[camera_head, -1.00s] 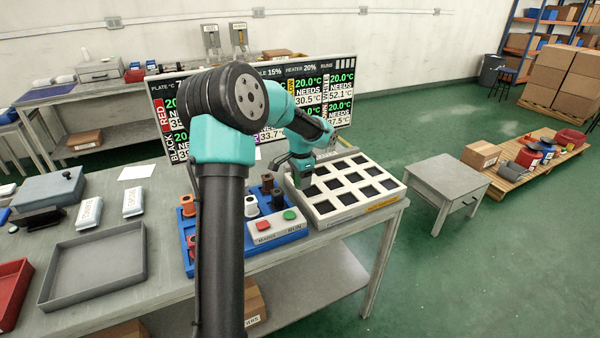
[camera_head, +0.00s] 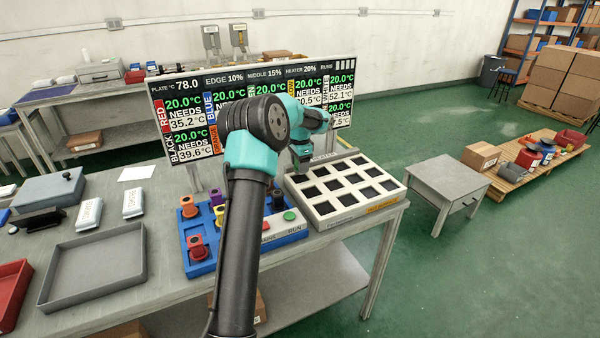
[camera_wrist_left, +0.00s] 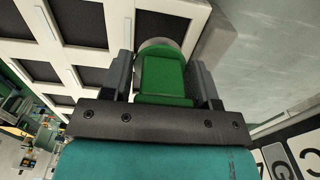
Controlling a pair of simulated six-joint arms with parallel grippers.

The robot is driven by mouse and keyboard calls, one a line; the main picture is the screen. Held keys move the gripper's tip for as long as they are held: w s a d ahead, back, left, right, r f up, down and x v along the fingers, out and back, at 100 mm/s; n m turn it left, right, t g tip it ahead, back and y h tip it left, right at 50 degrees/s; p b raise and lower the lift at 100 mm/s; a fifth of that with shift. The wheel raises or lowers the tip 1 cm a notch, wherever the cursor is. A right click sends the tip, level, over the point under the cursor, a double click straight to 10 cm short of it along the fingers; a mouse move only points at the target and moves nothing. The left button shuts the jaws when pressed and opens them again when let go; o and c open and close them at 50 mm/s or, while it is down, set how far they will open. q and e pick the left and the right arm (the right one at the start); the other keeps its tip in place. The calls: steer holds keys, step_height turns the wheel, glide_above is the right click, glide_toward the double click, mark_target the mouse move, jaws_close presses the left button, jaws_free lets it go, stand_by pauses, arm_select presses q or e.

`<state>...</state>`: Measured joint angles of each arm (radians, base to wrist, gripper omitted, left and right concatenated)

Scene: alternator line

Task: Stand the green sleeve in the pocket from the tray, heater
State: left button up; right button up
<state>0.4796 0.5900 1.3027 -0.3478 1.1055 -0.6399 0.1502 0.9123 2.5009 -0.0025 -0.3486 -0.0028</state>
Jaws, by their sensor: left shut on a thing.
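The green sleeve (camera_wrist_left: 165,76) is held between the two dark fingers of my left gripper (camera_wrist_left: 166,82) in the left wrist view. In the head view my left gripper (camera_head: 299,164) is at the back left edge of the heater (camera_head: 318,222), and the sleeve cannot be made out there. The heater is a pale block with a grid of dark square pockets; several pockets (camera_wrist_left: 97,22) also show in the left wrist view, to the left of the sleeve. The blue tray (camera_head: 203,269) is left of the heater, partly behind my arm. My right gripper is not in view.
Orange (camera_head: 189,207), purple (camera_head: 216,198) and red (camera_head: 198,248) sleeves stand in the tray. A screen (camera_head: 341,92) stands behind. A grey empty bin (camera_head: 95,262) lies to the left.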

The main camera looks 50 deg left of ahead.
arm_select(q)
steer(key=shift+f, duration=1.75)
steer(key=shift+f, duration=0.15)
steer(key=o, duration=0.9)
steer(key=shift+c, duration=0.2)
step_height(320, 180, up, 12)
steer(key=shift+r, duration=0.15)
